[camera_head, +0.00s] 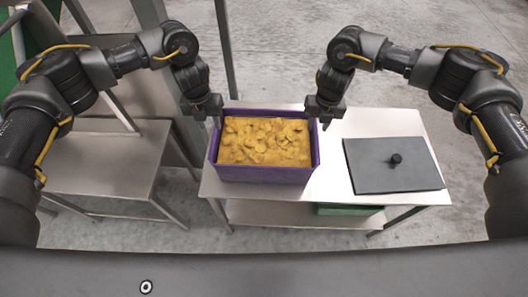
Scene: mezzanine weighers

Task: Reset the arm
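My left gripper (207,112) is at the left end of a purple bin (264,176), by its upper rim. My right gripper (324,115) is at the bin's right end, near its back corner. The bin stands on a metal table (330,178) and is full of yellow-brown lumpy pieces (264,142). Both grippers point down. Their fingers are small and dark here, and I cannot tell whether they are open or shut, or whether they touch the rim.
A dark grey flat panel with a black knob (370,176) lies on the table's right side. A green box (348,210) is on the lower shelf. A lower metal table (100,178) stands at left, with metal posts behind it. Bare concrete floor (420,100) surrounds the tables.

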